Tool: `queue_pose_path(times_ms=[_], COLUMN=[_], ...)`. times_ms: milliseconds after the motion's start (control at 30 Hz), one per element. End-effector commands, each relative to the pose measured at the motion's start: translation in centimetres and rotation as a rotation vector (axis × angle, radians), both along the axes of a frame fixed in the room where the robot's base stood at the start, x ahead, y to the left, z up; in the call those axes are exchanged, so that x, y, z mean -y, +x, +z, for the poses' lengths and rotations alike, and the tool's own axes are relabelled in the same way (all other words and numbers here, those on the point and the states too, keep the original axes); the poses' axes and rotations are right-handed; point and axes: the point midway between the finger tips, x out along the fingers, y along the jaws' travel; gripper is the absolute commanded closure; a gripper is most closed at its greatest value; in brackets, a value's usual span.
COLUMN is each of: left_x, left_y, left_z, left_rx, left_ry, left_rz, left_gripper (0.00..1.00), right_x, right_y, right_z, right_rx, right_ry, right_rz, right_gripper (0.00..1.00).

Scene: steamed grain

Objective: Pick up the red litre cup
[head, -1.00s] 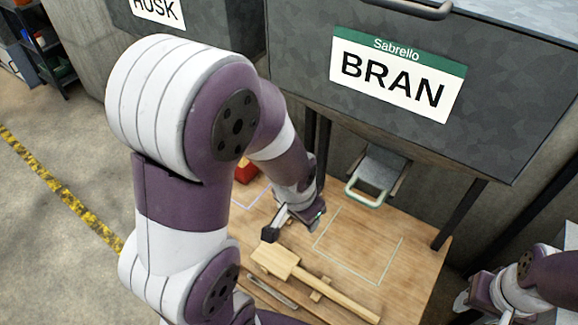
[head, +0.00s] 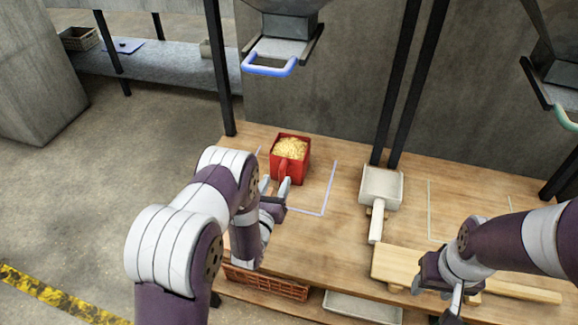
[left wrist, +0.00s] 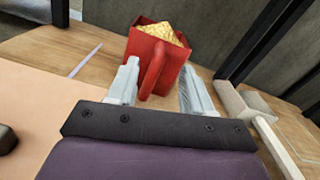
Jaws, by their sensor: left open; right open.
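The red litre cup (head: 296,168) stands upright on the wooden bench, inside a pale outlined square, heaped with yellowish grain (head: 290,148). Its handle (head: 283,170) faces my side. My left gripper (head: 276,188) is open just in front of the cup. In the left wrist view the cup (left wrist: 172,52) is straight ahead, and its handle (left wrist: 153,72) lies between the two open fingers (left wrist: 156,88); I cannot tell whether they touch it. My right gripper (head: 448,296) is open and empty over the front of the bench at the right.
A chute with a blue handle (head: 270,68) hangs above and behind the cup. A red crate (head: 265,282) sits below the bench's front edge.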

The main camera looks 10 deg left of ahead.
Motion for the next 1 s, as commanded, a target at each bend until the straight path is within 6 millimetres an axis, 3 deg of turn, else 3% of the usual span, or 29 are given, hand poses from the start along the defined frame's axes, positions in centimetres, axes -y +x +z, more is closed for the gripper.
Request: queue_pose_path(times_ms=[333, 600, 633, 767, 1000], left_x=[0.0, 0.0, 0.0, 0.0, 0.0], left_y=[5.4, 6.0, 6.0, 6.0, 6.0], left_z=[-0.2, 0.0, 0.0, 0.0, 0.0], left_rx=[0.000, -0.001, -0.001, -0.001, -0.002], left_ry=[-0.002, -0.002, -0.002, -0.002, -0.002], left_rz=[0.001, 0.001, 0.001, 0.001, 0.001], left_gripper=[0.50, 0.50, 0.56, 0.98, 1.00], right_x=[0.0, 0.0, 0.0, 0.0, 0.0], right_y=[0.0, 0.0, 0.0, 0.0, 0.0], right_z=[-1.1, -1.1, -1.1, -1.1, -1.1], right_rx=[-0.001, -0.001, -0.001, -0.001, -0.001], right_ry=[0.000, 0.000, 0.000, 0.000, 0.000], right_rz=[0.000, 0.000, 0.000, 0.000, 0.000], right_gripper=[0.51, 0.51, 0.51, 0.51, 0.51])
